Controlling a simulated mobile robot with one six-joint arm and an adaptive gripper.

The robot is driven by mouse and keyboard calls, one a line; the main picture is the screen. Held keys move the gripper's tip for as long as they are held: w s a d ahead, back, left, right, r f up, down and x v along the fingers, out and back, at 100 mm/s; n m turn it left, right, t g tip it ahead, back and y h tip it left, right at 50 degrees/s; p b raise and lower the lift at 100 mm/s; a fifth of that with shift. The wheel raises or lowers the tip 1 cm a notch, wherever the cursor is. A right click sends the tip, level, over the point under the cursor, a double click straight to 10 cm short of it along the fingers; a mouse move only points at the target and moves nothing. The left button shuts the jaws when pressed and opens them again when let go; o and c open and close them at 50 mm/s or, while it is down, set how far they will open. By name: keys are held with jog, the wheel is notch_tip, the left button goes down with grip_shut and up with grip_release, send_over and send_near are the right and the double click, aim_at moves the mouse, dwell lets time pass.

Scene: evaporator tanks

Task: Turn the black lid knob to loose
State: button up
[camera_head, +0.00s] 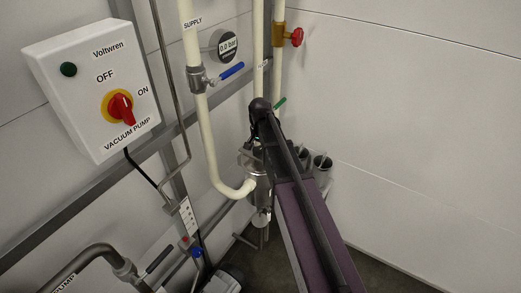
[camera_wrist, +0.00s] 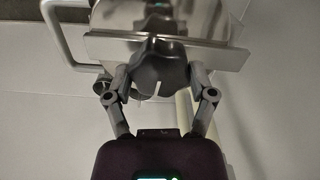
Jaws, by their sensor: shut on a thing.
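The black lid knob (camera_wrist: 160,72) is in the upper middle of the wrist view, a lobed dark knob with a short white mark on it. It sits in front of a shiny metal plate (camera_wrist: 115,47). My gripper (camera_wrist: 159,80) has a finger on each side of the knob and is shut on it.
A white vacuum pump box (camera_head: 90,85) with a red switch (camera_head: 121,108) hangs at the left. A pale supply hose (camera_head: 207,140) with a blue-handled valve (camera_head: 230,72) runs close left of my arm. A red valve handle (camera_head: 297,36) is behind. The right wall is bare.

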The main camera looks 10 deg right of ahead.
jog(key=n, duration=0.4)
jog(key=shift+s+n, duration=0.1)
jog(key=shift+n, duration=0.2)
jog(key=n, duration=0.5)
jog(key=shift+n, duration=0.3)
jog(key=n, duration=0.8)
jog(key=shift+n, duration=0.4)
jog(key=o, duration=1.1)
jog(key=shift+c, duration=0.2)
